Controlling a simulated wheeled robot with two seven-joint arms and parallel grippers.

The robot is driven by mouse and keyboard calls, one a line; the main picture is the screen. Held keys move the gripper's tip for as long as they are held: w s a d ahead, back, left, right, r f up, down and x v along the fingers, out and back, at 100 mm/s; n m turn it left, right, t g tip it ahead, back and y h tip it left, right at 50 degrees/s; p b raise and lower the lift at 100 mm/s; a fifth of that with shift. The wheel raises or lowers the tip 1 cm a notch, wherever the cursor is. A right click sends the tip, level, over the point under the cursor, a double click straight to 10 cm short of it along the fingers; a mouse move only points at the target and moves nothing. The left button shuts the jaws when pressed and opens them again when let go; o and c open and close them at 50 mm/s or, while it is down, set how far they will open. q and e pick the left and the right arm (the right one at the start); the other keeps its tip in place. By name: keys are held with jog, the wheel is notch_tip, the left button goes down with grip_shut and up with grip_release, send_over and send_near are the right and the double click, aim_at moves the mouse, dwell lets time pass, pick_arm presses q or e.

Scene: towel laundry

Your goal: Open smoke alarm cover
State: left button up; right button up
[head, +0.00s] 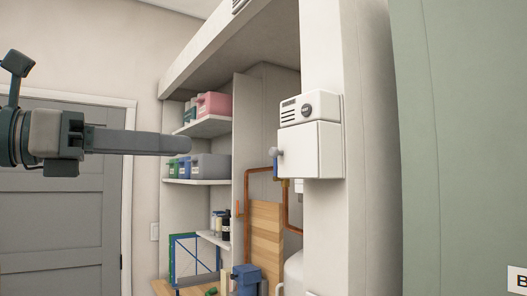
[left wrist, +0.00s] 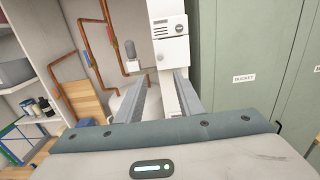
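The smoke alarm is a white wall unit (head: 318,104) with dark vent slots and a round dial, on the white post at the right of centre. Directly below it, a plain white box-like cover (head: 318,150) juts out, with a grey knob (head: 278,152) on its left side. I cannot tell whether the cover is latched. In the left wrist view the alarm (left wrist: 169,27) and the knob (left wrist: 130,48) show beyond the fingers. My left gripper (head: 195,143) points right, apart from the knob; its two fingers (left wrist: 167,78) are spread and empty. My right gripper is not seen.
Shelves (head: 205,182) with coloured bins stand behind, left of the post. Copper pipes (head: 247,195) run below and behind the alarm. A green cabinet (head: 460,120) stands at the right. A grey door (head: 60,215) is at the left. Open air lies between gripper and alarm.

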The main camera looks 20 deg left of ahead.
aim_at(271, 153)
pick_arm(q)
jog(key=p+x, duration=0.6)
jog(key=x, duration=0.9)
jog(key=shift+w+d+r, duration=0.1)
jog(key=shift+d+r, duration=0.05)
jog(key=shift+p+x, duration=0.4)
jog(key=shift+x, duration=0.5)
grip_shut()
